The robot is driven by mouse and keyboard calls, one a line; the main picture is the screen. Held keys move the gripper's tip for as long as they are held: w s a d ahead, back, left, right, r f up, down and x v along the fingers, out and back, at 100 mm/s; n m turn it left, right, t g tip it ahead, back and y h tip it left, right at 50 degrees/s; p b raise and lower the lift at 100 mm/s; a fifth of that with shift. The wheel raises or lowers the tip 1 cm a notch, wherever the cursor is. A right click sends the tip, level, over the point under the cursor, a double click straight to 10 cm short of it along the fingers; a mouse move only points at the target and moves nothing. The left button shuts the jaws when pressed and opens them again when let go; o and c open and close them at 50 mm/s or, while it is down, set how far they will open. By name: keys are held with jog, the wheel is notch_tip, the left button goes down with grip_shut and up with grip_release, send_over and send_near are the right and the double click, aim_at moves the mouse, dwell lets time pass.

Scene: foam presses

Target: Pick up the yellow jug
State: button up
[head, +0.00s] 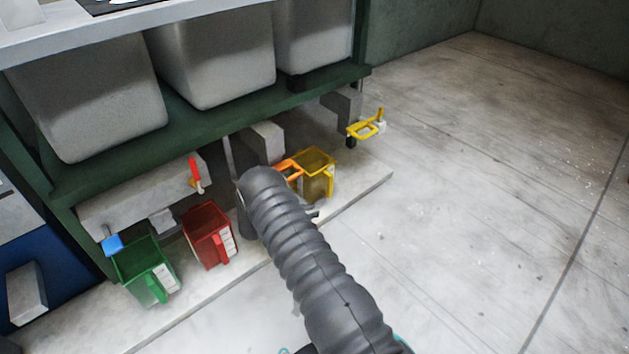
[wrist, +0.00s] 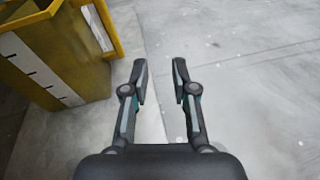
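The yellow jug (head: 318,178) stands upright on the pale ledge below the green bench, at the right end of the row of jugs. In the wrist view the yellow jug (wrist: 62,62) fills the upper left, with a white measuring scale on its side and its handle (wrist: 100,28) toward the fingers. My gripper (wrist: 159,82) is open and empty, with bare floor between its fingertips. It is to the right of the jug and apart from it. In the head view my arm hides the gripper.
A red jug (head: 208,236) and a green jug (head: 146,270) stand to the left on the same ledge. Grey bins (head: 215,55) sit on the green shelf (head: 200,130) above. A yellow lever (head: 365,126) juts out above the jug. Open floor (head: 480,220) lies to the right.

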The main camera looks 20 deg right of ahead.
aim_at(328, 187)
jog(key=w+n+t, duration=0.1)
jog(key=w+n+t+h, duration=0.1)
jog(key=w, duration=0.1)
jog(key=w+a+f+n+t, duration=0.1)
jog(key=shift+w, duration=0.3)
jog(key=shift+w+d+r+t+h, duration=0.1)
jog(key=shift+w+d+t+h, duration=0.1)
jog(key=shift+w+t+h, duration=0.15)
jog(key=b+x, duration=0.1)
jog(key=x, duration=1.2)
jog(key=shift+w+d, duration=0.15)
grip_shut()
